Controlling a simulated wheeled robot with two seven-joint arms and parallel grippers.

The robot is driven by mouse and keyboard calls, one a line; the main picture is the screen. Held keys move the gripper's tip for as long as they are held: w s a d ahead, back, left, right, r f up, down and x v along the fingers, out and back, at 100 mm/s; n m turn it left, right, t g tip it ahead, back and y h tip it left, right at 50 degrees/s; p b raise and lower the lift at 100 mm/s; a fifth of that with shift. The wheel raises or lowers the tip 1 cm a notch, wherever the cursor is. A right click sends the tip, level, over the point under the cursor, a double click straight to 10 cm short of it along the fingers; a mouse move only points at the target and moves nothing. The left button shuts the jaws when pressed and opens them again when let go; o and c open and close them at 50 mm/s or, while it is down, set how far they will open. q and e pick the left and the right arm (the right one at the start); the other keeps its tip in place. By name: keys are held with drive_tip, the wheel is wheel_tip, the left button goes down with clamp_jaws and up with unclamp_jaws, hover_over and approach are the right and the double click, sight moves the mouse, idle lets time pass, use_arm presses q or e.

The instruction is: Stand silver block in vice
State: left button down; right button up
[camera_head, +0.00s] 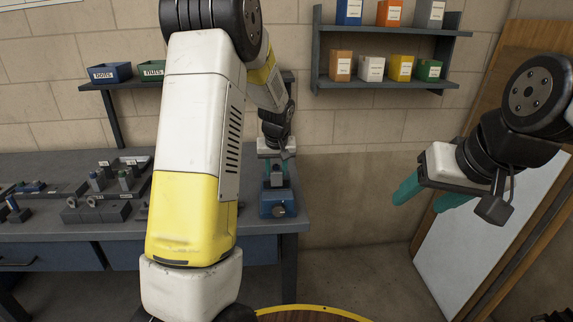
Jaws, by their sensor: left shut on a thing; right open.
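The blue vice (279,204) stands at the right front corner of the grey workbench. My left gripper (276,168) is right above it, pointing down, shut on what looks like the silver block. The block is small and mostly hidden between the fingers and the vice jaws. I cannot tell whether it touches the vice or sits between its jaws. My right gripper (428,192), with teal fingers, is open and empty in the air at the right, well away from the bench.
Fixture blocks with several small parts (98,208) lie on the bench (60,233) at the left. My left arm hides the bench's middle. Blue and green bins stand on a shelf behind. A wall shelf (385,86) holds coloured boxes. A white panel (490,235) leans at the right.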

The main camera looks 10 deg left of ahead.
sight(276, 177)
use_arm(q)
drive_tip(key=shift+f, duration=1.7)
drive_tip(key=shift+r, duration=2.1)
drive_tip(key=shift+f, duration=1.95)
drive_tip(key=shift+r, duration=1.95)
drive_tip(key=shift+f, duration=0.2)
